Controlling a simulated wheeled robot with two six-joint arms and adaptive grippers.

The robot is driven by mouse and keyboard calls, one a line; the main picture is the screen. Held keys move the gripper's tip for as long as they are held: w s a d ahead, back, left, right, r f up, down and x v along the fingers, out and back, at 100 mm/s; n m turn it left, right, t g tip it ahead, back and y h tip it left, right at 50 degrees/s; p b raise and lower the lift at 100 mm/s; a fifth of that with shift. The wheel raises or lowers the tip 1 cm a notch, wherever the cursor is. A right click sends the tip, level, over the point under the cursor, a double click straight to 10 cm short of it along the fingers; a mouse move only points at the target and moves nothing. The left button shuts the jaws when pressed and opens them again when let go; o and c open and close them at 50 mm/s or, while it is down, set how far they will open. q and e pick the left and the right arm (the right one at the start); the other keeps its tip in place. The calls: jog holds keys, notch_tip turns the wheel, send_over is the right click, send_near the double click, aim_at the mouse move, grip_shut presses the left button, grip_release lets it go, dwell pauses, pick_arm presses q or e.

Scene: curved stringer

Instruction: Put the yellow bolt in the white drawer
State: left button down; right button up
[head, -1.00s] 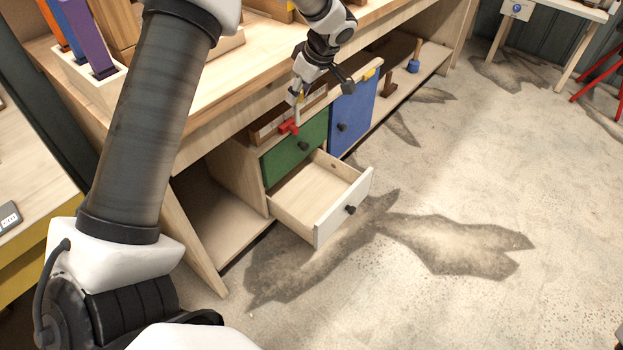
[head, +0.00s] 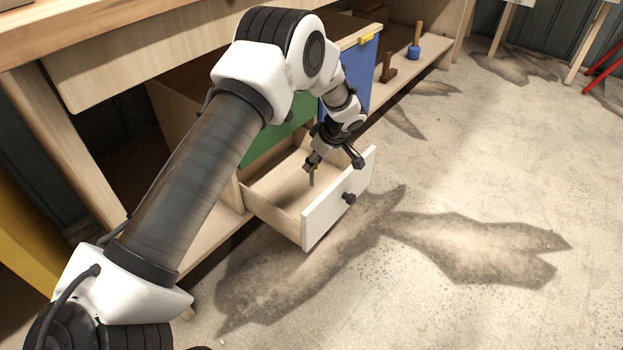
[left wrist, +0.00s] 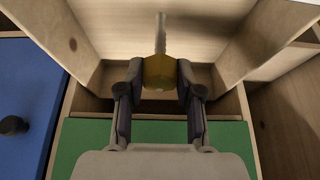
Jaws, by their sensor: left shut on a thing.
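The white drawer (head: 325,212) is pulled open below the green drawer front, and its inside looks empty in the head view. My left gripper (head: 313,166) is over the open drawer, pointing down. In the left wrist view its two fingers (left wrist: 158,88) are shut on the yellow head of the bolt (left wrist: 160,71). The bolt's grey shank points away from the gripper toward the drawer's pale floor. I cannot tell whether the shank touches the floor. My right gripper is not in view.
The green drawer front (head: 278,136) is above the open drawer, partly behind my left arm. A blue mallet (head: 414,50) sits on the shelf. The floor in front is clear.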

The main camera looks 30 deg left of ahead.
pick_arm(q)
notch_tip(320, 180, down, 4)
jog(key=shift+f+b, duration=0.15)
jog(key=shift+b, duration=0.7)
jog(key=c, duration=0.8)
grip_release()
jog(key=shift+o, duration=0.2)
jog(key=shift+r, duration=0.25)
jog(key=p+v, duration=0.6)
jog(key=v, duration=0.5)
jog(key=shift+d+r, duration=0.25)
jog(key=shift+r, duration=0.1)
